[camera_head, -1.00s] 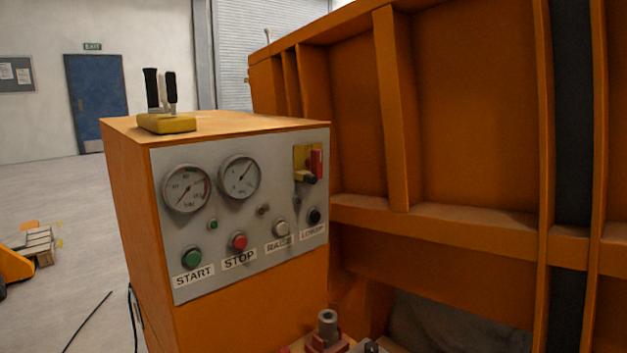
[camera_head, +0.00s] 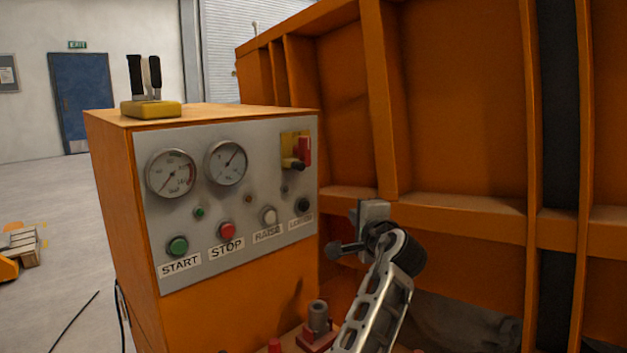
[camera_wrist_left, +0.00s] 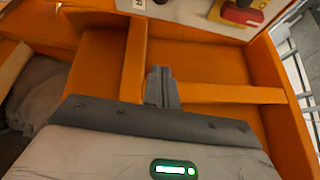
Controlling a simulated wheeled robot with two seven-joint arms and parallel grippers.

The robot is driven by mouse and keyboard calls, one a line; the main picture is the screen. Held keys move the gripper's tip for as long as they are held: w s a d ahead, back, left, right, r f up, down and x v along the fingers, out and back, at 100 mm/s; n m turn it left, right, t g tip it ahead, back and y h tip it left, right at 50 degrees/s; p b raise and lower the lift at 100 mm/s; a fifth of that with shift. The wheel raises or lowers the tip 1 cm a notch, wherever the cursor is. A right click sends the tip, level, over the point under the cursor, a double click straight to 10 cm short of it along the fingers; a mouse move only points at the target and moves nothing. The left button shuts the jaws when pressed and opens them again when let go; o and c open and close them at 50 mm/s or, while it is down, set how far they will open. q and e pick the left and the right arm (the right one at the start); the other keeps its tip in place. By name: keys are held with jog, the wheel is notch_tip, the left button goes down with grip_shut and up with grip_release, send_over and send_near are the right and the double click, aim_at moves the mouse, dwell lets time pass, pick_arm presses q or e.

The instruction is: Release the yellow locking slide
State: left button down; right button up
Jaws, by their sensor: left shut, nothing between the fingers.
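A yellow piece (camera_head: 289,143) with a black knob (camera_head: 293,164) is mounted at the upper right of the grey control panel (camera_head: 215,262), directly beside a red part (camera_head: 305,150). The yellow and red fitting (camera_wrist_left: 240,14) also shows at the top right edge of the left wrist view, cut off. My left gripper (camera_head: 333,250) is right of the panel and below the fitting, apart from it. In the left wrist view its fingers (camera_wrist_left: 161,84) are together and empty. My right gripper is not in view.
The orange cabinet (camera_head: 215,330) carries gauges, START, STOP, RAISE and LOWER buttons. A yellow block with black-handled levers (camera_head: 151,108) stands on top. The ribbed orange sandbed wall (camera_head: 455,100) rises behind my left arm. A red-based metal fitting (camera_head: 318,325) sits low at centre.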

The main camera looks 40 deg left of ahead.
aim_at(307, 165)
pick_arm(q)
notch_tip(307, 165, up, 9)
jog(key=a+n+g+y, duration=0.1)
jog(key=a+g+y, duration=0.1)
jog(key=shift+s+f+g, duration=0.2)
jog(key=shift+s+g, duration=0.1)
jog(key=shift+s, duration=0.1)
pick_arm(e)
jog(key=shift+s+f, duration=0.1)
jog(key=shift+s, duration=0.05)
pick_arm(q)
jog(key=shift+a, duration=0.1)
jog(key=shift+w+a+p, duration=0.1)
jog(key=shift+a+p, duration=0.8)
jog(key=shift+a, duration=3.75)
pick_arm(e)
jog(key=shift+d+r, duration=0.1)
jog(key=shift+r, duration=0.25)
